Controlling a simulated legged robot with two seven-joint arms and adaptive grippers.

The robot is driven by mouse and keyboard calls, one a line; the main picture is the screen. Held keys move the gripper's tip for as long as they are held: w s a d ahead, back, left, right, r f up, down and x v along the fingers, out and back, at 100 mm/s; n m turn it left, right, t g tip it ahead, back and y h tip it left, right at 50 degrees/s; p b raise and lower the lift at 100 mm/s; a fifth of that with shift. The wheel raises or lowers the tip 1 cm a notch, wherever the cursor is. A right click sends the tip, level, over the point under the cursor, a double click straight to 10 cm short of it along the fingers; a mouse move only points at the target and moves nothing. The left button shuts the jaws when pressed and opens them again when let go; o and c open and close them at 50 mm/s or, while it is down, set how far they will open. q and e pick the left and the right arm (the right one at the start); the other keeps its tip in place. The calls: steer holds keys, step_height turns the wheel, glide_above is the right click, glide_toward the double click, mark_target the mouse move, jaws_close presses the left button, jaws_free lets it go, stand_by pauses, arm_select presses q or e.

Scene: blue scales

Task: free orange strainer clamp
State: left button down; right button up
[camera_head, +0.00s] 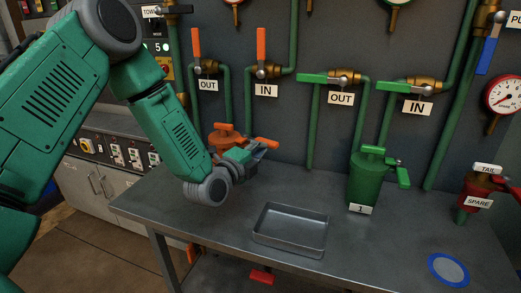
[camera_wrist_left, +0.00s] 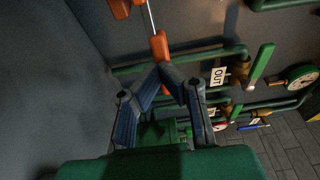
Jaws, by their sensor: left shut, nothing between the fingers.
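The orange strainer (camera_head: 224,135) stands at the back left of the bench, mostly hidden behind my left arm. Its orange clamp handle (camera_head: 267,142) sticks out to the right, just past my left gripper (camera_head: 256,152). In the left wrist view an orange handle (camera_wrist_left: 159,46) on a thin metal rod lies just beyond the fingertips of my left gripper (camera_wrist_left: 172,72). The fingers are shut with nothing between them. I cannot tell whether they touch the handle. My right gripper is not in view.
A grey metal tray (camera_head: 291,243) sits on the bench (camera_head: 380,240). A green strainer (camera_head: 362,185) marked 1 stands right of it, and a red spare strainer (camera_head: 474,188) at far right. A blue-rimmed disc (camera_head: 449,269) lies at front right. Pipes and valves line the wall.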

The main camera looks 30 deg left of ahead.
arm_select(q)
steer(key=shift+w+r, duration=0.2)
steer(key=shift+w, duration=0.4)
steer(key=shift+w, duration=0.15)
steer(key=shift+f, duration=0.15)
